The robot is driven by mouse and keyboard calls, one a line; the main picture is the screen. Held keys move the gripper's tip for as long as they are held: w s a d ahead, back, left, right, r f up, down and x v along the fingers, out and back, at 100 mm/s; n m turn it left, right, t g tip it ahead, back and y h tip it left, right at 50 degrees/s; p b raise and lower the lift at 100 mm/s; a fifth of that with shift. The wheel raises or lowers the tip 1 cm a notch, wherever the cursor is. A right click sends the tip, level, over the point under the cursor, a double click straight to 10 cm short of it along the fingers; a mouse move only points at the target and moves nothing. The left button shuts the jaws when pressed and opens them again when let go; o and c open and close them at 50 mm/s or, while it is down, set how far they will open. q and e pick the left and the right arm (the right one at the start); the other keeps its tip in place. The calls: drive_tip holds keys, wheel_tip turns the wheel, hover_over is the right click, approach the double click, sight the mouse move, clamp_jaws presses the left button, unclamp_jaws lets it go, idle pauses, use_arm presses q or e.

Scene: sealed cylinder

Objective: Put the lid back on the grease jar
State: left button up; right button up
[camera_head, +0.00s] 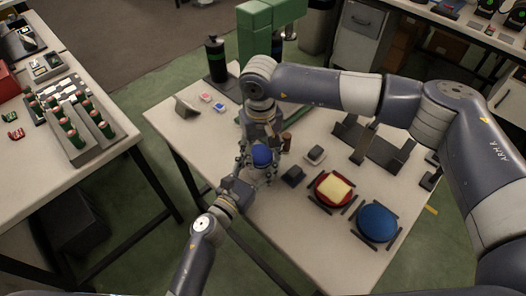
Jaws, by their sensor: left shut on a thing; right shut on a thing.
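A small blue round piece, which looks like the lid (262,156), sits between my two grippers over the left part of the middle table. My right gripper (261,147) comes down from above and is shut on it. My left gripper (256,178) reaches in from below and is shut on what looks like the grease jar, just under the blue piece. The fingers hide most of the jar. I cannot tell whether lid and jar touch.
On the table (180,135) are a red round dish with a yellow block (333,189), a blue round piece (376,222) in a dark holder and small dark blocks (293,175). A green machine (256,35) stands behind. A side table (105,110) holds racked green cylinders.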

drive_tip(key=shift+w+d, duration=0.1)
idle(0.5)
drive_tip(key=shift+o, duration=0.3)
drive_tip(key=shift+d+f, duration=0.1)
drive_tip(key=shift+f, duration=0.85)
idle(0.3)
drive_tip(key=shift+a+r, duration=0.2)
drive_tip(key=shift+r, duration=0.25)
drive_tip(key=shift+c, duration=0.3)
drive_tip(key=shift+r, duration=0.5)
